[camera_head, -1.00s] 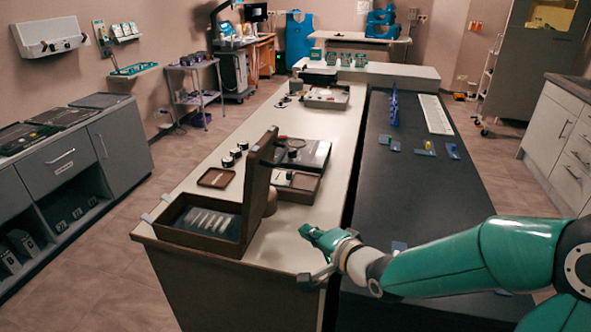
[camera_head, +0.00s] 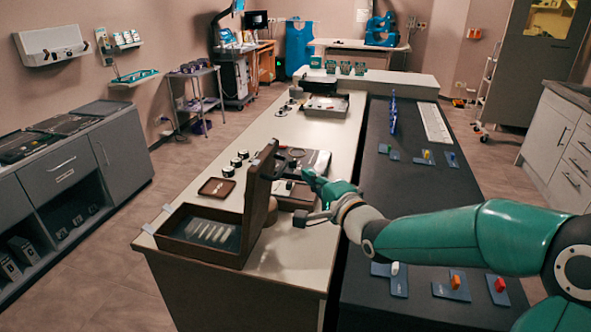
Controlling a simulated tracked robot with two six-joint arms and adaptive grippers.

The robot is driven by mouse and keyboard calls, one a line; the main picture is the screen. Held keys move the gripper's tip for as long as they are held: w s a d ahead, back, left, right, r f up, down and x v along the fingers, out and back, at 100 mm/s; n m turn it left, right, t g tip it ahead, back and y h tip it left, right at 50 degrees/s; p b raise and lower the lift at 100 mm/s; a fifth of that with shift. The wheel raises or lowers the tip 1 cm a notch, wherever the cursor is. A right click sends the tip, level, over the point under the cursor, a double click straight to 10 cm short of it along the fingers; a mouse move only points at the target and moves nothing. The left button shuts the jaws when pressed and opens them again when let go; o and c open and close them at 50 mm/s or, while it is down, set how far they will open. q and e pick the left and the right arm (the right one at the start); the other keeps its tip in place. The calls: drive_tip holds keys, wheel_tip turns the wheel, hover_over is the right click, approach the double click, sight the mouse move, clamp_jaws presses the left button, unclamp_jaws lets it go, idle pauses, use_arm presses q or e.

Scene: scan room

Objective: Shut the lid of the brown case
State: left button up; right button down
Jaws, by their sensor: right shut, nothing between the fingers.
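The brown case (camera_head: 207,254) stands open at the near left end of the pale worktop. Its lid (camera_head: 257,205) stands up steeply from the case's right side. Pale slides (camera_head: 210,231) lie in a row inside the case. My right gripper (camera_head: 307,175) is shut and empty, to the right of the lid and level with its upper part. A small gap seems to lie between them, but I cannot tell for sure whether they touch. My left gripper is not in view.
A brown tray (camera_head: 216,187) and several dark round jars (camera_head: 237,162) sit behind the case. Another case (camera_head: 318,160) lies behind my gripper, partly hidden. The dark worktop (camera_head: 415,188) on the right holds small coloured pieces on blue cards.

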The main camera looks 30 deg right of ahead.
sight(286, 166)
drive_tip(key=w+a, duration=0.1)
drive_tip(key=w+a+p, duration=0.1)
drive_tip(key=shift+w+a, duration=0.15)
drive_tip(key=shift+w, duration=0.2)
drive_tip(key=shift+w+a, duration=0.15)
drive_tip(key=shift+w, duration=0.1)
